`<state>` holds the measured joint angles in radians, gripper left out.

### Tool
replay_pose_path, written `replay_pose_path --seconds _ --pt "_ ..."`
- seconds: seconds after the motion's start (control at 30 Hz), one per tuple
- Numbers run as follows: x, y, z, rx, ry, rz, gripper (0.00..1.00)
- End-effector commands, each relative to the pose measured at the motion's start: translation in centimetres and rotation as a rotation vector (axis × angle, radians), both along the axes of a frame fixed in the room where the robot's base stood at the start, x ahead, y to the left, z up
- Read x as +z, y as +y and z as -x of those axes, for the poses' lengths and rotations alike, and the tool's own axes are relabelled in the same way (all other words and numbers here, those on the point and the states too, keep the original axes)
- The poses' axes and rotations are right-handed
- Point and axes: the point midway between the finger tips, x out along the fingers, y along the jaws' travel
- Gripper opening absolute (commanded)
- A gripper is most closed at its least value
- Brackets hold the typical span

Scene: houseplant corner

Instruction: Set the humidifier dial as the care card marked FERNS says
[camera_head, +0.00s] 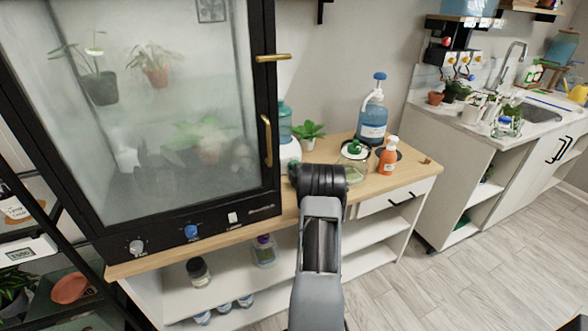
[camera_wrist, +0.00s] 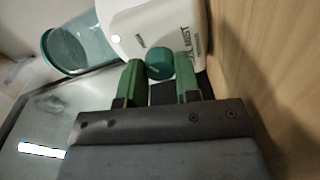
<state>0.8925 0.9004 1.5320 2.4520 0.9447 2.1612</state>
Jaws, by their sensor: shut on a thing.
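The humidifier (camera_head: 289,152) is a white unit with a teal tank (camera_head: 285,122), standing beside the glass cabinet on the wooden counter. In the wrist view its white body (camera_wrist: 180,22) carries small dark lettering, partly readable as MIST. A round teal dial (camera_wrist: 160,64) sits on that face. My gripper (camera_wrist: 159,68) has its two green fingers on either side of the dial and is shut on it. The dial's setting cannot be read. In the head view my wrist hides the dial and fingertips. No card marked FERNS can be made out.
The glass cabinet (camera_head: 150,110) with handles, knobs and a switch stands close on the left. A potted plant (camera_head: 308,134) stands behind.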

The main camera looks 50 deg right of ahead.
Motion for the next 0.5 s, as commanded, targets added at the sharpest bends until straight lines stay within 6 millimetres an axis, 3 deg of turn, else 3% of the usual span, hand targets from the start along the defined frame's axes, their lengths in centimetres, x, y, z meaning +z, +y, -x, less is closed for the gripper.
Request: replay_pose_path --seconds 0.27,0.3,0.5 --pt "0.01 -0.06 0.02 -0.002 -0.001 0.0 0.07" --pt "0.02 -0.06 0.02 -0.002 -0.001 0.0 0.32" --pt "0.01 -0.03 0.01 -0.001 0.0 0.0 0.52"
